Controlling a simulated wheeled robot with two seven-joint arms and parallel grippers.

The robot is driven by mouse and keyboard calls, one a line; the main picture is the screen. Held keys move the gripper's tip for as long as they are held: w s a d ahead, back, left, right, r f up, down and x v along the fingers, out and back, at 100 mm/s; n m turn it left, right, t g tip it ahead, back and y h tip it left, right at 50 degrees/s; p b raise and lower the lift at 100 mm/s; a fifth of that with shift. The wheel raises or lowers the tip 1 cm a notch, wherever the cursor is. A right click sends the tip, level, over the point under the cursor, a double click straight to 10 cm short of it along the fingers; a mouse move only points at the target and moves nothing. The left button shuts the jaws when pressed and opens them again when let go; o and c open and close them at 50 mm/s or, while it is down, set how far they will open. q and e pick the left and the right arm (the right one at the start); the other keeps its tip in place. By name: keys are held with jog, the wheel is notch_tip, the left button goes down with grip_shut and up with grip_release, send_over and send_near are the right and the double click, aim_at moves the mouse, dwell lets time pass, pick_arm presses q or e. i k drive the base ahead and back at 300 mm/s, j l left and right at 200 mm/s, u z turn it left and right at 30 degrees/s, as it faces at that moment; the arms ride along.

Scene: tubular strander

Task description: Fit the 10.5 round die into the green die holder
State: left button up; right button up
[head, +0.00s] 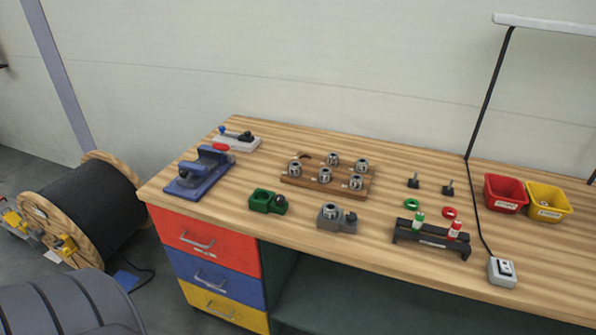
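The green die holder (262,203) sits on the workbench near its front edge, left of centre; no metal die shows in it. Several round metal dies (333,160) stand on a wooden board (314,190) behind it. An open recess (305,158) shows at the board's back left. The size marks are too small to read, so I cannot tell which die is the 10.5 one. Neither of my grippers is in view.
A grey holder (345,226) with a metal die stands right of the green one. A blue vise-like fixture (200,178) is at left. A black rack (430,241), red bin (505,193), yellow bin (548,203) and switch box (502,271) are at right. A cable drum (90,205) stands on the floor.

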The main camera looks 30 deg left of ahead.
aim_at(262, 200)
jog(key=u, duration=1.3)
jog(key=i+j+z, duration=0.1)
jog(key=i+j, duration=0.1)
jog(key=j, duration=0.25)
jog(key=l+z, duration=0.05)
